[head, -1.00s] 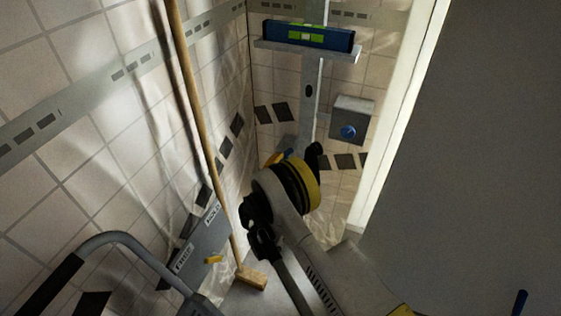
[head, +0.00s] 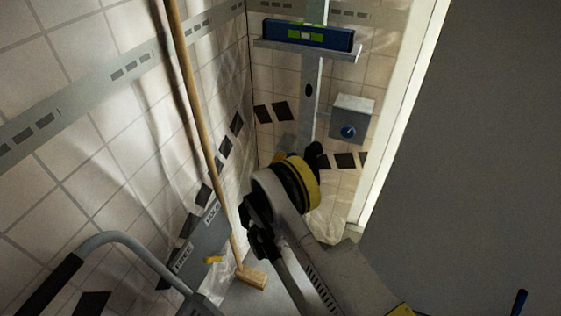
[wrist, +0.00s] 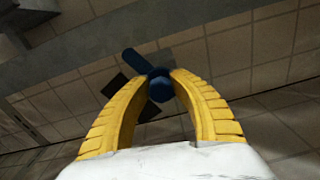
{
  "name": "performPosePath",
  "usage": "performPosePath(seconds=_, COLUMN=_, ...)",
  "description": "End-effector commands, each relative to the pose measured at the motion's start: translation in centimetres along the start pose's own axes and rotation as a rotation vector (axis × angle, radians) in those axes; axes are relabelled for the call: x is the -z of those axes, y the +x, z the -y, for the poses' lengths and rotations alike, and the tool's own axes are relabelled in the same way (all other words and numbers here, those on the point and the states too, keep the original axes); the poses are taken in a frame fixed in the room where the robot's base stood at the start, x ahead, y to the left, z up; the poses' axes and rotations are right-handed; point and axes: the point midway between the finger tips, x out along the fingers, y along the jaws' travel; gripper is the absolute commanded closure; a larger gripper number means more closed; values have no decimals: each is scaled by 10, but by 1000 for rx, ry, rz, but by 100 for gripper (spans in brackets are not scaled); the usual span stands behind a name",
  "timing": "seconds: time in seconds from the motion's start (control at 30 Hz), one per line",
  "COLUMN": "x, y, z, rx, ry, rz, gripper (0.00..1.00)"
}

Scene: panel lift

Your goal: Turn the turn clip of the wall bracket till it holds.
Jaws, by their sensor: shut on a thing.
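In the wrist view, the blue turn clip (wrist: 136,62) has a flat arm that points to the upper left and a round end between my fingertips. My gripper (wrist: 160,78) has its two yellow fingers closed on that blue piece. A grey plate, probably part of the wall bracket, lies behind it. In the head view, my wrist hides most of the gripper. I cannot tell whether the clip overlaps any panel edge.
A grey upright (head: 309,92) carries a ledge with a blue spirit level (head: 308,35). A broom (head: 204,130) leans at left, near a plate marked FREE and HOLD (head: 193,245). A large dark panel (head: 470,150) fills the right.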

Motion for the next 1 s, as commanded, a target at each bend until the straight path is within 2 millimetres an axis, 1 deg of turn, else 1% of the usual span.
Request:
performPosePath(seconds=0.23, x=1, y=1, z=-2, rx=-4, ry=-3, rz=-1, gripper=100)
performPosePath(seconds=0.27, x=1, y=1, z=-2, rx=-4, ry=-4, rz=-1, gripper=65)
performPosePath(seconds=0.3, x=1, y=1, z=-2, rx=-4, ry=-3, rz=-1, gripper=52)
performPosePath(seconds=0.33, x=1, y=0, z=-2, rx=-3, ry=-3, rz=-1, gripper=51)
performPosePath(seconds=0.57, x=0, y=0, z=-1, rx=-2, ry=-2, rz=-1, gripper=51)
performPosePath(seconds=0.67, x=1, y=0, z=-5, rx=-2, ry=-2, rz=-1, gripper=51)
performPosePath(seconds=0.77, x=2, y=0, z=-17, rx=-1, ry=-2, rz=0, gripper=51)
performPosePath(seconds=0.87, x=4, y=0, z=-36, rx=-2, ry=-2, rz=0, gripper=51)
performPosePath(seconds=0.9, x=5, y=0, z=-46, rx=-3, ry=-3, rz=0, gripper=44)
performPosePath(seconds=0.97, x=7, y=0, z=-59, rx=-4, ry=-4, rz=-1, gripper=26)
performPosePath(seconds=1.0, x=8, y=0, z=-67, rx=-6, ry=-5, rz=-1, gripper=24)
